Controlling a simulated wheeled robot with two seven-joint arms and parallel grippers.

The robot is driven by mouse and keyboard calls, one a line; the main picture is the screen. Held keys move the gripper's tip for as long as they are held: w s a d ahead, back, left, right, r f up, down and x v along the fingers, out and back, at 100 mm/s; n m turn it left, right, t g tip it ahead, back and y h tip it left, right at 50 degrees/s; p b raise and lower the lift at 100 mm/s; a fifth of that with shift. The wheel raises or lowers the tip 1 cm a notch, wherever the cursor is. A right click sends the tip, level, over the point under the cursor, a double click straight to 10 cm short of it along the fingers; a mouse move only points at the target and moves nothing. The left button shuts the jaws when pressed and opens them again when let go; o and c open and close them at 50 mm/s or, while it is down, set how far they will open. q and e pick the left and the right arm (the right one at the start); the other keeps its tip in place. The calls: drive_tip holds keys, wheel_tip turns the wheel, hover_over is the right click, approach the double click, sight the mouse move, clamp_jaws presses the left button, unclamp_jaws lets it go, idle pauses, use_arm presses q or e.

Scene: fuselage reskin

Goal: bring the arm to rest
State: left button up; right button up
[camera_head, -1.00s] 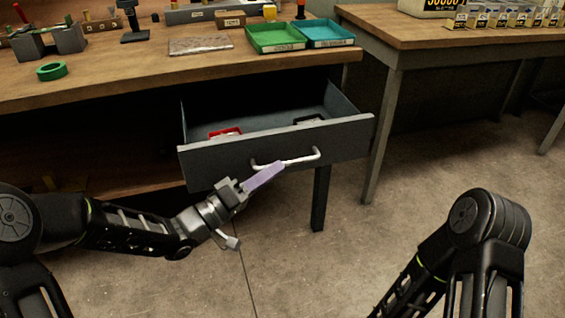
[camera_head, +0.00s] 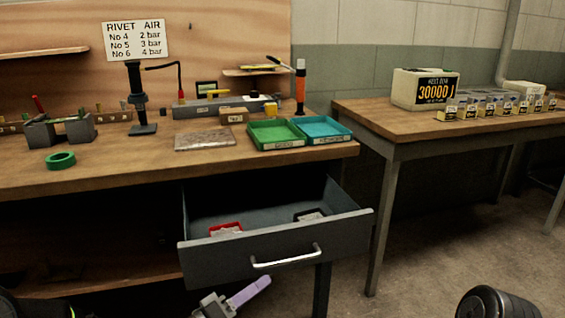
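My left gripper (camera_head: 262,283) shows at the bottom edge, with a lilac finger pointing up and right. It is below the handle (camera_head: 287,258) of the open grey drawer (camera_head: 270,249), with a visible gap between them in the picture. Only one finger shows clearly, so its opening is not clear. Most of the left arm is below the frame. Of my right arm (camera_head: 497,303), only a black rounded link shows at the bottom right; its gripper is out of view.
The drawer juts out from the wooden workbench (camera_head: 120,176) and holds a red item (camera_head: 226,229) and a dark item (camera_head: 309,215). A green tray (camera_head: 276,134) and a teal tray (camera_head: 322,130) stand above. A second table (camera_head: 400,122) is right; floor between is clear.

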use_arm(q)
drive_tip(key=s+f+n+g+y, duration=0.15)
drive_tip(key=s+f+y, duration=0.25)
drive_tip(key=f, duration=0.9)
drive_tip(key=s+f+g+y, duration=0.3)
drive_tip(key=f+y, duration=0.1)
drive_tip(key=f, duration=0.9)
drive_tip(key=s+a+f+m+g+y, duration=0.1)
drive_tip(key=s+f+g, duration=0.4)
drive_tip(key=s, duration=0.5)
drive_tip(key=s+a+f+m+g+y, duration=0.1)
drive_tip(key=s+f+g+y, duration=0.15)
drive_tip(key=s+f, duration=0.55)
wheel_tip(320, 180, up, 27)
drive_tip(key=s+d+h+p, duration=0.1)
drive_tip(key=s+p, duration=0.1)
drive_tip(key=p, duration=2.3)
drive_tip(key=shift+s, duration=0.2)
drive_tip(key=shift+f, duration=0.1)
